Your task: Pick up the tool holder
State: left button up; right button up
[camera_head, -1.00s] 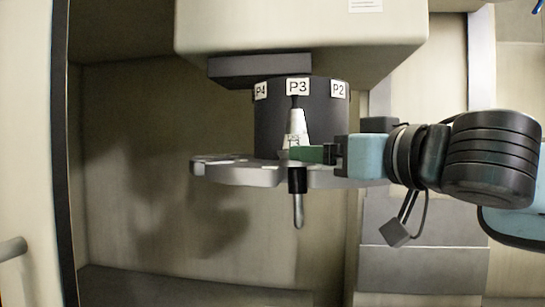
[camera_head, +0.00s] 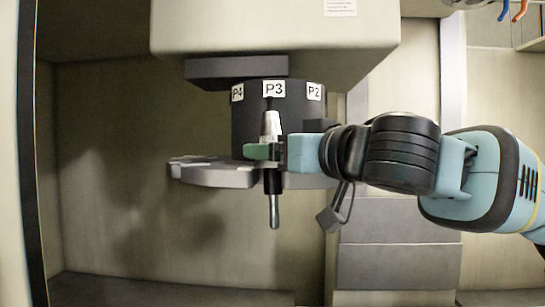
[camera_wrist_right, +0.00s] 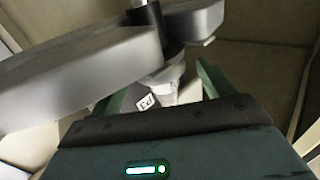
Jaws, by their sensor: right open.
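The tool holder (camera_head: 271,124) hangs upright in the carousel's P3 slot, with a silver cone on top and a dark body and thin metal tip below the disc. My right gripper (camera_head: 262,152) comes in from the right, with a green finger crossing in front of the holder just below its cone. In the right wrist view the holder (camera_wrist_right: 166,84) with its P3 label lies between the two green fingers of the open gripper (camera_wrist_right: 160,84). I cannot tell whether either finger touches it. My left gripper is not in view.
The grey carousel disc (camera_head: 212,175) spreads around the holder, under a black drum (camera_head: 240,125) labelled P4, P3 and P2. A large beige housing (camera_head: 270,30) overhangs it. The space below the disc, inside the cabinet, is free.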

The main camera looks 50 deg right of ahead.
jog(key=shift+w+d, duration=0.2)
jog(key=shift+w, duration=1.15)
grip_shut()
jog(key=shift+s+r, duration=0.1)
jog(key=shift+r, duration=0.05)
